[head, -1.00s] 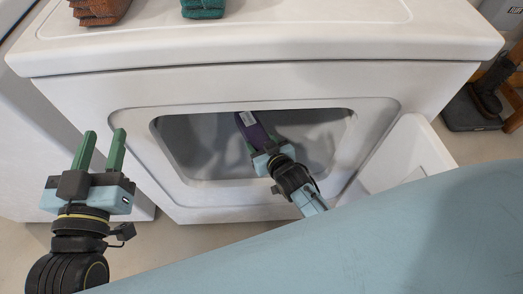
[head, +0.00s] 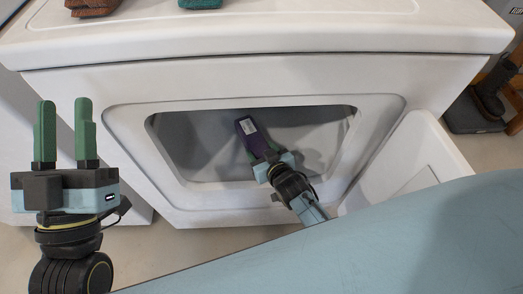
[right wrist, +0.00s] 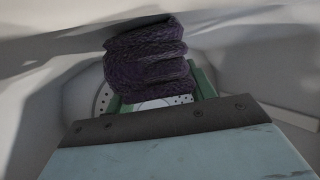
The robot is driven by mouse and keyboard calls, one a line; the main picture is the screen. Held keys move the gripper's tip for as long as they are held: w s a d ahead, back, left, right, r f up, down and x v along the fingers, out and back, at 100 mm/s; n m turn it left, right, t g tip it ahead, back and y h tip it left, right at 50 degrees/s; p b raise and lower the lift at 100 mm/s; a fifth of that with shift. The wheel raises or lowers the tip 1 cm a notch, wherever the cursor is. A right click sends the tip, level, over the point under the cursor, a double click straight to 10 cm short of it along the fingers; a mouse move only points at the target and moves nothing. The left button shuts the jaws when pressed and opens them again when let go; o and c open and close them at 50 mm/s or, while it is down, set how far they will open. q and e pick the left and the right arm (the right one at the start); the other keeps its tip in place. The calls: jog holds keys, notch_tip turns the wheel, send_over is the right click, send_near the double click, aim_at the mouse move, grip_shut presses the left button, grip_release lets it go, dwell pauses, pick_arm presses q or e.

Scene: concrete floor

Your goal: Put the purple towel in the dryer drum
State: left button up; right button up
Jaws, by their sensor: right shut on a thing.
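My right gripper (head: 262,153) reaches through the dryer opening and is shut on the towel. In the right wrist view the pale drum wall (right wrist: 255,75) surrounds the towel. I cannot tell whether the towel touches the drum. My left gripper (head: 65,130) is open and empty, outside the dryer at the left.
The open dryer door (head: 410,160) stands to the right of the opening. A brown folded towel (head: 93,8) and a teal one (head: 200,3) lie on the dryer top (head: 290,30). Dark boots (head: 488,95) stand at the far right.

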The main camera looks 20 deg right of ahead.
jog(key=o, duration=1.2)
jog(key=shift+f, duration=0.15)
jog(key=shift+c, duration=0.2)
jog(key=shift+r, duration=0.2)
jog(key=shift+s, duration=0.15)
jog(key=p+v, duration=0.2)
jog(key=shift+s+r, duration=0.2)
jog(key=shift+s, duration=0.1)
jog(key=p+v, duration=0.1)
jog(key=v, duration=0.2)
jog(key=shift+d, duration=0.1)
pick_arm(q)
jog(key=s+a+f+g+y+p, duration=0.1)
jog(key=a+f+g+y, duration=0.1)
jog(key=f+g, duration=0.5)
jog(key=s+a+f+g+y+p, duration=0.1)
jog(key=s+a+f+g+y, duration=0.1)
jog(key=f+g, duration=0.5)
jog(key=shift+a+f+n+y+p, duration=0.15)
jog(key=shift+f+n+y+p, duration=0.25)
jog(key=shift+f, duration=1.9)
pick_arm(e)
jog(key=shift+v, duration=3)
